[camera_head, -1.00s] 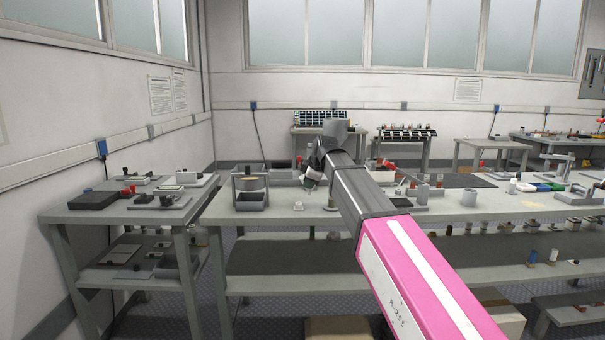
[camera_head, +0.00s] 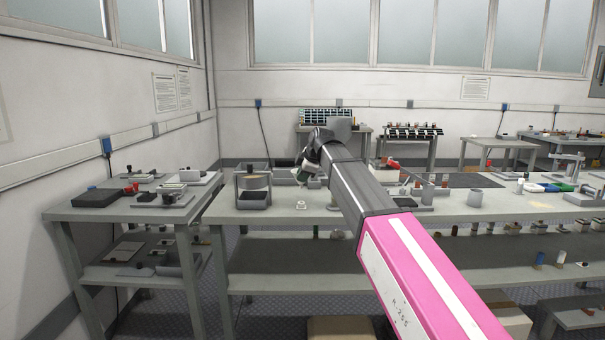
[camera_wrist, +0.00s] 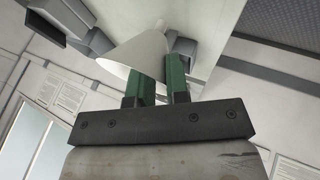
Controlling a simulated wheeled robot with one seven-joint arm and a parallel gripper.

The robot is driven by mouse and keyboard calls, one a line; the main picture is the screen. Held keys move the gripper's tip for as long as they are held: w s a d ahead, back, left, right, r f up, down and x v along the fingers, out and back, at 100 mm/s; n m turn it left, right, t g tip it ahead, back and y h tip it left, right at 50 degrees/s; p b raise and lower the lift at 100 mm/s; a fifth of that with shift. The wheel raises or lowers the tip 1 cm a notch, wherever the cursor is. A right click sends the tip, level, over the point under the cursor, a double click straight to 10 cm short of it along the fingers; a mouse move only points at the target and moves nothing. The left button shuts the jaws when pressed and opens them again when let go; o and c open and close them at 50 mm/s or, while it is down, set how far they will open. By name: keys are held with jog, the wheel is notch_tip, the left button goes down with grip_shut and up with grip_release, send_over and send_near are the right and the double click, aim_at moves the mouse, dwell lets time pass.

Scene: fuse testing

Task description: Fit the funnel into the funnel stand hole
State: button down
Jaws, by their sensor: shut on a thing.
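A white funnel (camera_wrist: 140,55) shows in the wrist view, its wide mouth toward the lower left and its narrow end toward the top. The green fingers of my gripper (camera_wrist: 160,82) are shut on it. In the head view my gripper (camera_head: 312,168) is over the back part of the long table, small and partly hidden by my arm; I cannot make out the funnel there. A grey frame (camera_head: 240,185) with a tan round part and a tray base stands left of my gripper. I cannot tell whether it is the funnel stand; no stand hole is clearly visible.
The long grey table (camera_head: 270,220) holds a small white piece (camera_head: 301,205) in front of my gripper. A side table (camera_head: 90,212) with devices is at the left. The table front near the white piece is clear.

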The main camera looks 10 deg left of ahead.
jog(key=shift+f, duration=2.3)
jog(key=shift+f, duration=1.45)
dwell(1.2)
jog(key=c, duration=1)
grip_release()
jog(key=shift+c, duration=0.2)
jog(key=v, duration=1.1)
jog(key=shift+a, duration=0.1)
jog(key=shift+s, duration=0.1)
